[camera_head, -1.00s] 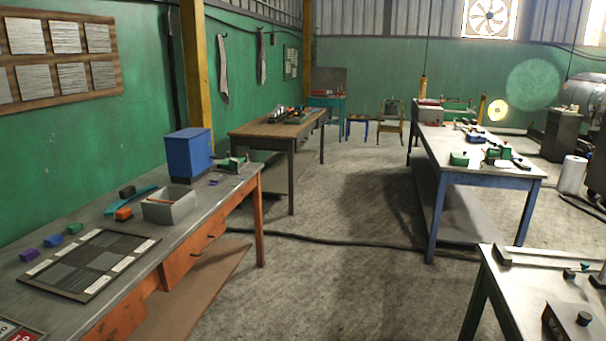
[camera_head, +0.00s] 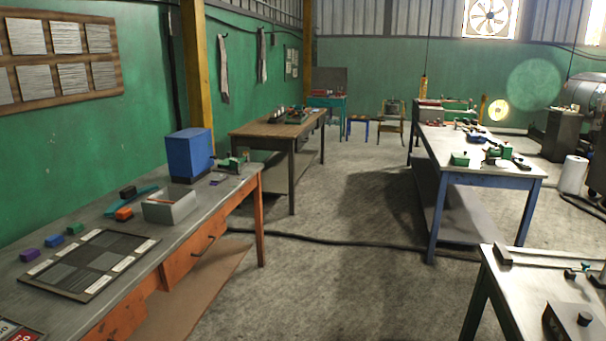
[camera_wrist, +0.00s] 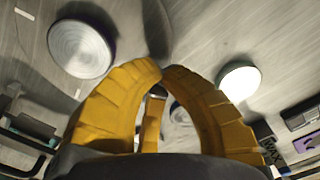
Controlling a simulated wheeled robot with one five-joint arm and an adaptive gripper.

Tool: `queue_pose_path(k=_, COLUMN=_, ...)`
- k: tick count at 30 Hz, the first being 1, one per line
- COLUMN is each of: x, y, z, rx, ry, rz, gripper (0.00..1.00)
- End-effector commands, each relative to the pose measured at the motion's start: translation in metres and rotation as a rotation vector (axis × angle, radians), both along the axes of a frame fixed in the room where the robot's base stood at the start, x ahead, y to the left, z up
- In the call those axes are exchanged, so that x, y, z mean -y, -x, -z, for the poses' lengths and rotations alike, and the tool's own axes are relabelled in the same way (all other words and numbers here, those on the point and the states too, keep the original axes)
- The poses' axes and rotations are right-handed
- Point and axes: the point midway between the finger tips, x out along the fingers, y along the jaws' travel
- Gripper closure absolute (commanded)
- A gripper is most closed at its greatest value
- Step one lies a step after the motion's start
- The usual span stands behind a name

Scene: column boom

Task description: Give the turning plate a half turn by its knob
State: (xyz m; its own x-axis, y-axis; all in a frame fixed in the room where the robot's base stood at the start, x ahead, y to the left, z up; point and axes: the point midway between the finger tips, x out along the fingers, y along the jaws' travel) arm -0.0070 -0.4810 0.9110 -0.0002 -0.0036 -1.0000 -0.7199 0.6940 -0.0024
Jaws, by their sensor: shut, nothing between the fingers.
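My gripper (camera_wrist: 162,68) shows in the wrist view, its two yellow ribbed fingers meeting at the tips with nothing between them. Below the tips is a grey brushed surface with a faint curved edge on the left, which looks like the turning plate (camera_wrist: 120,28). A dark upright shape (camera_wrist: 156,28) just beyond the fingertips may be the knob or a shadow; I cannot tell which. I cannot tell whether the fingers touch it. A grey round-topped piece (camera_wrist: 80,49) stands left of the fingers and a white round-topped piece (camera_wrist: 240,79) stands right. The head view shows neither gripper nor plate clearly.
In the wrist view, a black rail (camera_wrist: 28,138) lies at lower left and dark blocks (camera_wrist: 302,112) lie at right. Another small round piece (camera_wrist: 180,113) is partly hidden behind the fingers. In the head view, workbenches stand left and right, with open floor (camera_head: 310,240) between.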

Motion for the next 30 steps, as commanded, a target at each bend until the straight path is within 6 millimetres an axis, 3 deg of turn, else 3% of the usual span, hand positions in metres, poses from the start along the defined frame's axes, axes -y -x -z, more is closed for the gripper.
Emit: queue_pose_path(k=30, x=0.000, y=0.000, z=-0.085, rx=0.000, ry=0.000, rz=0.000, gripper=1.00)
